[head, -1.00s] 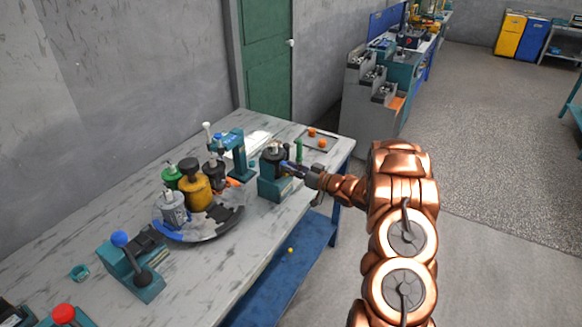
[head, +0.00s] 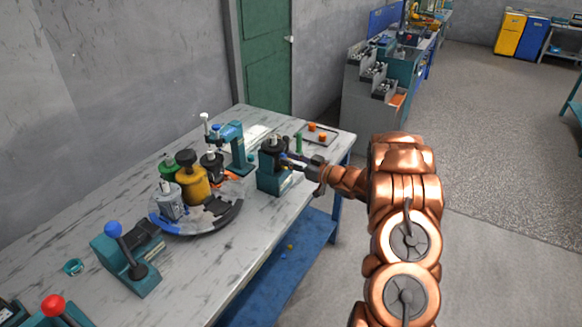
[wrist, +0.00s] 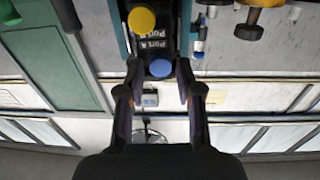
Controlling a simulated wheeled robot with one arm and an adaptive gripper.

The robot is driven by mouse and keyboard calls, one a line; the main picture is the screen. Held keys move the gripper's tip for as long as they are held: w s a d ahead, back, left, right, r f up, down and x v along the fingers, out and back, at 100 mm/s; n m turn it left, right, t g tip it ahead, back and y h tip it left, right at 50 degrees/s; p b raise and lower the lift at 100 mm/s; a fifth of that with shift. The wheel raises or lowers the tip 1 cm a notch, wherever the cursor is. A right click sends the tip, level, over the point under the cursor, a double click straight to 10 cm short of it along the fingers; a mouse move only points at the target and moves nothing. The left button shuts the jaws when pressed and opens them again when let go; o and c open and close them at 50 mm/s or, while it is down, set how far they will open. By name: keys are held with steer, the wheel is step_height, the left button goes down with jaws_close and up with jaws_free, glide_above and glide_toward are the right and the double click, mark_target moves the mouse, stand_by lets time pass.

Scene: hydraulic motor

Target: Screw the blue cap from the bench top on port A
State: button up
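The dark hydraulic motor (head: 270,146) sits in a teal fixture (head: 270,181) near the bench's right edge. In the wrist view, its face carries a yellow cap (wrist: 142,19) and a blue cap (wrist: 160,68), with Port A and Port B lettering between them. The blue cap appears seated on the face by the Port A label. My gripper (head: 291,159) is at the motor's right side. In the wrist view my gripper (wrist: 159,66) is open, its fingertips on either side of the blue cap with gaps visible. Whether the cap's threads are engaged is hidden.
A round tray (head: 225,220) holds a yellow pump (head: 194,186), a grey unit and other parts left of the fixture. A teal press (head: 235,143) stands behind. A small tray with orange pieces (head: 323,136) lies at the back right. A blue-knobbed lever (head: 113,229) is at front left.

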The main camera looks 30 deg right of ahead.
steer(key=n+b, duration=0.8)
steer(key=b, duration=0.7)
steer(key=shift+f+n, duration=0.1)
steer(key=shift+n, duration=0.2)
jaws_close()
steer(key=shift+s, duration=0.1)
steer(key=shift+r+p, duration=0.25)
steer(key=shift+p, duration=0.4)
steer(key=shift+a+f+m+p, duration=0.1)
steer(key=shift+m+p, duration=2.6)
steer(key=shift+p, duration=2)
